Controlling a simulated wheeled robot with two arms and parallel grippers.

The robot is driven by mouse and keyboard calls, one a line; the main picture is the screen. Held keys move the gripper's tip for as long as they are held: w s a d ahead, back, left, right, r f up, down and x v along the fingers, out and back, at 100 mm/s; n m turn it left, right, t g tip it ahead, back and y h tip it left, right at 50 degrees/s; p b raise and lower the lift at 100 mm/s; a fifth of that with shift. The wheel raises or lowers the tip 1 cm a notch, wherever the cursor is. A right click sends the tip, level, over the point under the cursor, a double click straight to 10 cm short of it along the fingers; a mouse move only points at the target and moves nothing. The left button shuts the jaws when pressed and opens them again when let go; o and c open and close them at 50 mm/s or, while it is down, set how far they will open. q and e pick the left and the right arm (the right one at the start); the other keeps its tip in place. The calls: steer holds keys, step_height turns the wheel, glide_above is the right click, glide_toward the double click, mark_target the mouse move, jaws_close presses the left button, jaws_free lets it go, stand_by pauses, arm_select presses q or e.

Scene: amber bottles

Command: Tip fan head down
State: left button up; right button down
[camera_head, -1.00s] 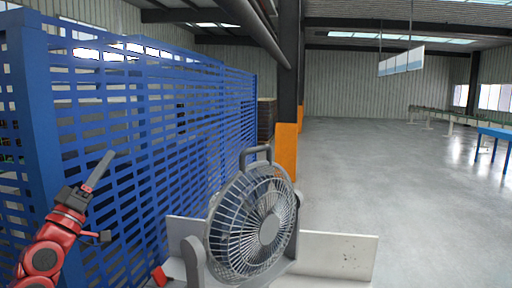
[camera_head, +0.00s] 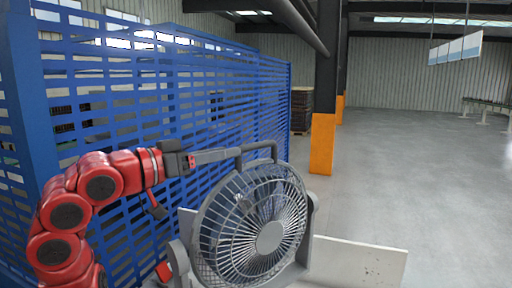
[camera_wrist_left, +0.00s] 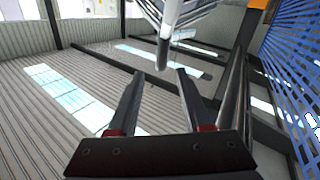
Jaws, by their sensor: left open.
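The grey fan (camera_head: 268,238) stands in the lower middle of the head view, its round wire cage facing right and toward me. Its carrying handle (camera_head: 262,146) arches over the top of the head. My left gripper (camera_head: 236,153) reaches in from the left, its fingers at the left end of the handle. In the left wrist view the gripper (camera_wrist_left: 160,74) is open, and a grey bar that looks like the handle (camera_wrist_left: 168,45) lies ahead of and between the fingertips. I cannot tell whether they touch it. My right gripper is not in view.
A blue slatted metal fence (camera_head: 200,90) runs along the left, close behind my left arm. A dark pillar with an orange base (camera_head: 322,143) rises farther back. Floor at right is clear.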

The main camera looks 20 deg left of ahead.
mark_target(251, 146)
arm_select(q)
steer(key=x, duration=0.6)
steer(key=shift+w+d+f, duration=0.1)
steer(key=shift+w+d, duration=0.1)
steer(key=shift+w, duration=0.05)
steer(key=shift+w+d, duration=0.25)
steer(key=shift+w, duration=0.15)
steer(key=shift+x, duration=0.85)
steer(key=shift+s+a, duration=0.15)
steer(key=shift+a, duration=0.05)
steer(key=shift+c, duration=1.4)
jaws_close()
